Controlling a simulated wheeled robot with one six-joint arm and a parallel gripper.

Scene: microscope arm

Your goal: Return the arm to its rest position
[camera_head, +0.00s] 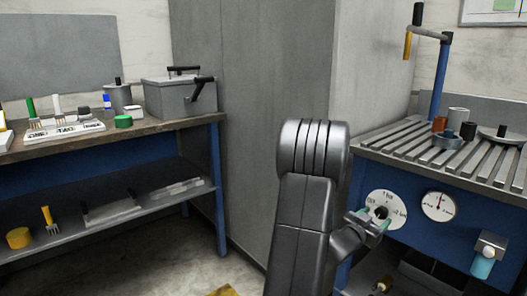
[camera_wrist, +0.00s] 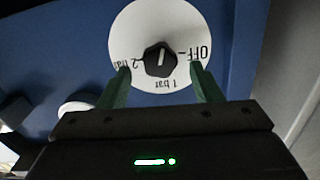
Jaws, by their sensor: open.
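My gripper (camera_wrist: 161,71) is open in the wrist view, its two green fingers apart in front of a white dial (camera_wrist: 127,35). The dial's black knob (camera_wrist: 159,60) shows between and just beyond the fingertips, with visible gaps on both sides. The labels OFF, 1 bar and 2 bar appear upside down there. A short white line marks the knob's upper part in that view. In the head view my arm reaches up and bends towards the blue bench (camera_head: 350,268), with my gripper (camera_head: 371,222) close to the same dial (camera_head: 397,201). My arm hides part of the bench front.
A gauge (camera_head: 438,206) and a fitting with a teal cylinder (camera_head: 482,267) are right of the dial. Cups and a hooked post (camera_head: 441,75) stand on the slatted top. A grey wall panel (camera_head: 250,110) is behind. A workbench (camera_head: 110,138) with tools stands left; floor between is open.

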